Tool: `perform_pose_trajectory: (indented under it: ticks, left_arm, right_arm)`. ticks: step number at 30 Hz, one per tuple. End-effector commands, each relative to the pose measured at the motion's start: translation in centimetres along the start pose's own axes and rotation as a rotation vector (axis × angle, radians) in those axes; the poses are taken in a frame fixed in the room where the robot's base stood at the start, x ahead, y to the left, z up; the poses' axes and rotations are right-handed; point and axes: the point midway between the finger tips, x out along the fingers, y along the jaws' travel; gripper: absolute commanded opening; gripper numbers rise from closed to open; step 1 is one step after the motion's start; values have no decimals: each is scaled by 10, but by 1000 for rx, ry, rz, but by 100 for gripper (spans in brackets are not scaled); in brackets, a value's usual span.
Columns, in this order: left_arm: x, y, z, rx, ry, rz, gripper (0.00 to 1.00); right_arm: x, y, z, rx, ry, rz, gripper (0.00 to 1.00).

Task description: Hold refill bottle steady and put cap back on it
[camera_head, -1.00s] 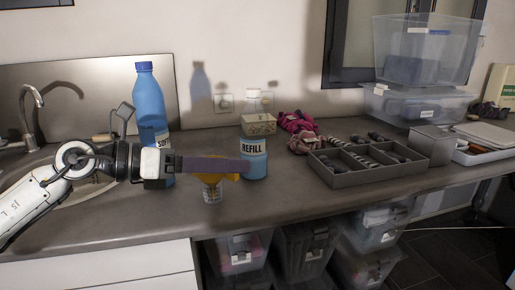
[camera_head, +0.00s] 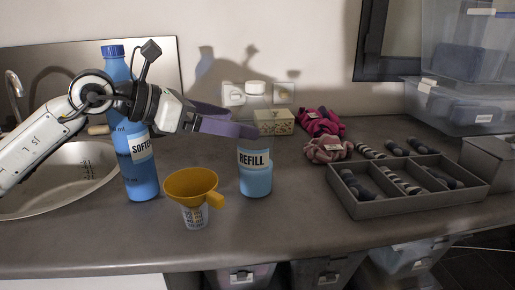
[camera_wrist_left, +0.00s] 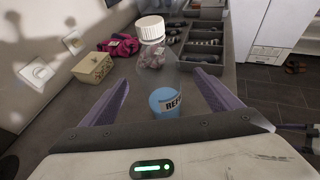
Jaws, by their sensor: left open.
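The refill bottle (camera_head: 255,180) stands upright on the counter. It is clear, with blue liquid and a REFILL label below. A white cap (camera_head: 256,87) sits at its top; I cannot tell whether it is tight. The bottle's blue part (camera_wrist_left: 165,104) and the cap (camera_wrist_left: 150,27) also show in the left wrist view. My left gripper (camera_head: 241,122) is open, with purple fingers at the bottle's clear upper part, above the label. In the left wrist view the fingers (camera_wrist_left: 161,79) lie on either side of the bottle, apparently not touching it. My right gripper is out of view.
A yellow funnel (camera_head: 192,185) on a small measuring cup (camera_head: 194,216) stands left of the bottle. A tall blue softener bottle (camera_head: 139,180) stands by the sink (camera_head: 60,190). A patterned box (camera_head: 273,123), pink scrunchies (camera_head: 327,149) and a divided tray (camera_head: 409,205) lie behind and right.

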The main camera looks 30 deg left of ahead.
Motion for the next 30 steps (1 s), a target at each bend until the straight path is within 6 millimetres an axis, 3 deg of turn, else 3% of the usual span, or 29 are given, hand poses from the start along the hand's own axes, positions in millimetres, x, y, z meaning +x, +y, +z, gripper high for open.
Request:
perform_pose_trajectory:
  ticks: [10,23,30]
  left_arm:
    - [43,0,3,-4,-3,-4,84]
    - [52,0,1,-2,0,-2,84]
    - [85,0,6,-4,-2,-6,84]
  right_arm:
    - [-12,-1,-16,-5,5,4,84]
    - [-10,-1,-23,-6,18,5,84]
    - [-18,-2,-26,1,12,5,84]
